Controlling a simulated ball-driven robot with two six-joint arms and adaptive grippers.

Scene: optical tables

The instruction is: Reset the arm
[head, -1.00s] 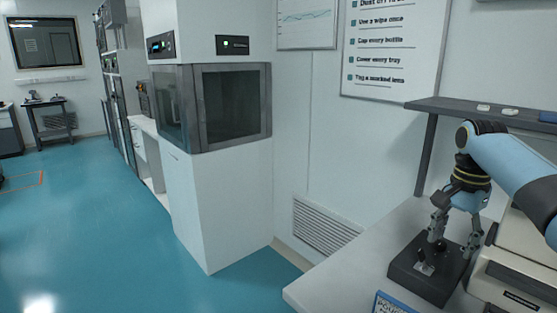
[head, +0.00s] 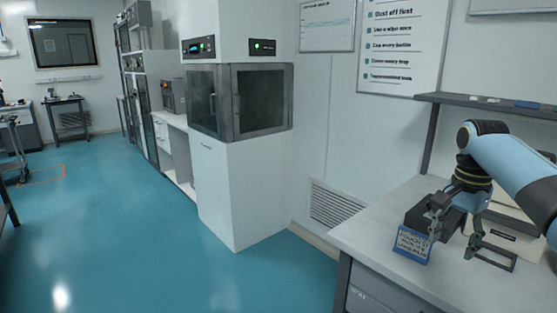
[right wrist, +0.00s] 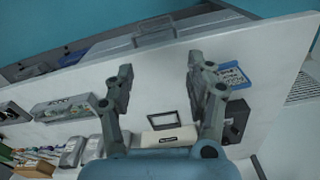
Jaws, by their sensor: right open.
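My right arm comes in from the right in the head view. Its right gripper (head: 456,232) hangs over the bench on the right, fingers pointing down and spread apart. In the right wrist view the same gripper (right wrist: 160,82) has its two fingers wide apart with nothing between them. A blue sign card (head: 411,244) stands on the bench, left of the gripper; it also shows in the right wrist view (right wrist: 230,74), beyond the right finger. A dark block (head: 424,212) sits behind the card, partly hidden by the gripper. My left gripper is out of view.
The white bench top (head: 375,228) is clear to the left of the card. A beige device (head: 500,232) is beneath my arm. A dark shelf (head: 490,103) runs above along the wall. A tall white cabinet (head: 240,180) stands left, with open blue floor (head: 140,240) beyond.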

